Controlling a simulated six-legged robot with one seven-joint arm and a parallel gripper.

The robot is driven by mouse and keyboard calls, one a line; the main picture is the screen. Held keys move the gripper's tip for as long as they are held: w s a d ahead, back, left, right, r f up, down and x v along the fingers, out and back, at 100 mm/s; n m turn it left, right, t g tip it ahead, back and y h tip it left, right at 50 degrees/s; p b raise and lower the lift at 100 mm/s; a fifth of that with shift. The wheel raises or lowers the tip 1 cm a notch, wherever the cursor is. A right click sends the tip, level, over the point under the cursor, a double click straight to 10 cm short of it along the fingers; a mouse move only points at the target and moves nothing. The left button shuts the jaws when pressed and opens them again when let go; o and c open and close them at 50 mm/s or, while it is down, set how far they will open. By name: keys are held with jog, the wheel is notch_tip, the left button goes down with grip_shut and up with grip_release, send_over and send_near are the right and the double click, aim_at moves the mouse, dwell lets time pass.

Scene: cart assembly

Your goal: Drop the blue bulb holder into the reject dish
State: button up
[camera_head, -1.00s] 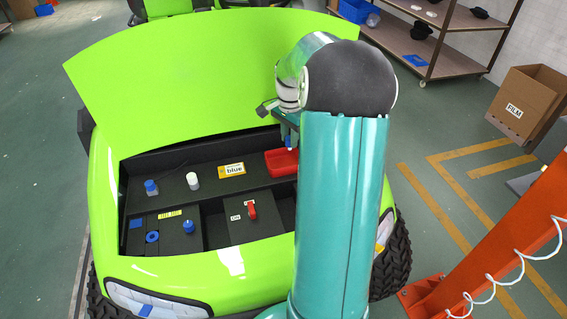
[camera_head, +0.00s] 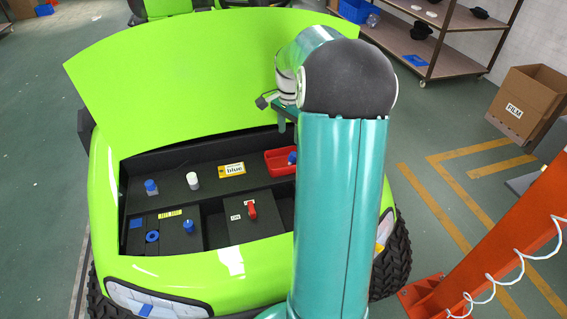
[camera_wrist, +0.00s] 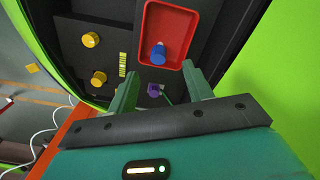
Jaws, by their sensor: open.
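The blue bulb holder (camera_head: 292,158) is in the red reject dish (camera_head: 270,167), near the dish's right part and partly hidden by my arm in the head view. In the wrist view, the holder (camera_wrist: 158,54) rests inside the dish (camera_wrist: 148,22), close to the wall nearest my gripper. My gripper (camera_wrist: 162,69) is open and empty, its two green fingers spread apart near that end of the dish. In the head view, my gripper (camera_head: 287,125) is above the dish, mostly hidden behind my arm.
A yellow "blue" label (camera_head: 232,170) lies left of the dish. The raised green hood (camera_head: 180,75) rises behind. Yellow knobs (camera_wrist: 91,40) show in the wrist view.

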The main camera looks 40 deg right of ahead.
notch_tip(320, 180, up, 11)
dwell(0.3)
jog(key=shift+s, duration=0.1)
dwell(0.4)
